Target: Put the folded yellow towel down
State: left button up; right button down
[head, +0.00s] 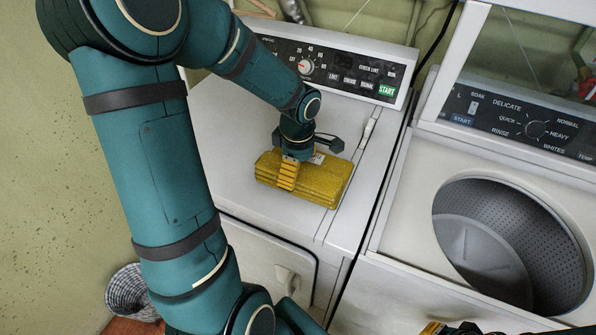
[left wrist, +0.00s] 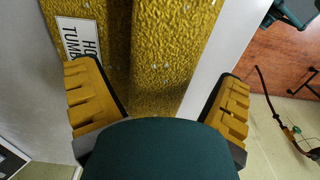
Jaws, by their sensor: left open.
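The folded yellow towel (head: 325,183) lies flat on the white top of the left machine (head: 230,165) in the head view. My left gripper (head: 290,172) is right at the towel, coming down from above, with one yellow-padded finger showing against its near side. In the left wrist view the towel (left wrist: 165,60) fills the space ahead of the open left gripper (left wrist: 160,105), whose fingers stand apart at left and right. I cannot tell whether the pads touch the towel. Part of my right gripper (head: 436,328) shows at the bottom edge; its jaws are mostly cut off.
The left machine's control panel (head: 340,68) rises behind the towel. A washer with an open round drum (head: 490,235) stands to the right. A striped basket (head: 130,290) sits on the floor at lower left. The machine top is bare left of the towel.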

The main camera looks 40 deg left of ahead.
pick_arm(q)
notch_tip(320, 180, up, 10)
jog(key=p, duration=0.1)
jog(key=shift+r+p, duration=0.25)
jog(key=shift+p, duration=0.1)
dwell(0.3)
